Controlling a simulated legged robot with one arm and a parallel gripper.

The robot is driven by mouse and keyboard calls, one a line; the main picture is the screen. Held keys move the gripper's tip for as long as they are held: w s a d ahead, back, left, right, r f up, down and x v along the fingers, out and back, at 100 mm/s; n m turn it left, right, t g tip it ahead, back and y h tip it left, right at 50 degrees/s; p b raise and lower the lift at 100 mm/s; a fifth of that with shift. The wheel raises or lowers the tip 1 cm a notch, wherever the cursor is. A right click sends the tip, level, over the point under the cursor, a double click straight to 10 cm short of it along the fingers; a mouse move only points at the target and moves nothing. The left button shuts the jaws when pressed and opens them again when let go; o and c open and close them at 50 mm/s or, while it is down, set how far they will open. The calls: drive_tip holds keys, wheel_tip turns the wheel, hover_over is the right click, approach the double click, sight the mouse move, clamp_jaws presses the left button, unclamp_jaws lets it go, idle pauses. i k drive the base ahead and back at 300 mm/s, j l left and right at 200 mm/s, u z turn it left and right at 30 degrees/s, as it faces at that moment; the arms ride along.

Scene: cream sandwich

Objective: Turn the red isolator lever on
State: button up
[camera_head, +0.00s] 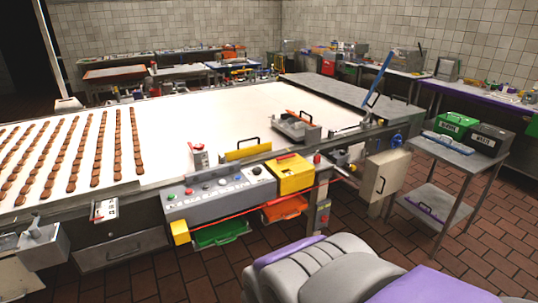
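I cannot make out for sure which part is the red isolator lever. Several small red parts show on the near side of the conveyor. A yellow box (295,176) at the right end of the grey control panel (215,196) has a red strip on its top. A small box with red and yellow parts (322,214) is on the post right of it. A small grey box with a red mark (105,210) hangs on the rail at the left. My gripper is not in view; only grey and purple parts of my own body show at the bottom.
The white conveyor (200,115) carries rows of brown biscuits at the left. A blue lever (379,79) slants up at its right end. A grey trolley (455,152) with green and black boxes stands at the right. Red tiled floor is clear in front of the conveyor.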

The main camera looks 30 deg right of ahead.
sight(288, 156)
drive_tip(key=i+z, duration=0.1)
drive_tip(key=z, duration=0.35)
drive_tip(key=i+z, duration=0.35)
drive_tip(key=i, duration=0.3)
drive_tip(key=i+j+z, duration=0.15)
drive_tip(key=i+z, duration=0.25)
drive_tip(key=i, duration=0.25)
drive_tip(key=i+j, duration=0.15)
drive_tip(key=i, duration=0.2)
drive_tip(key=i+j, duration=0.1)
drive_tip(key=i, duration=0.25)
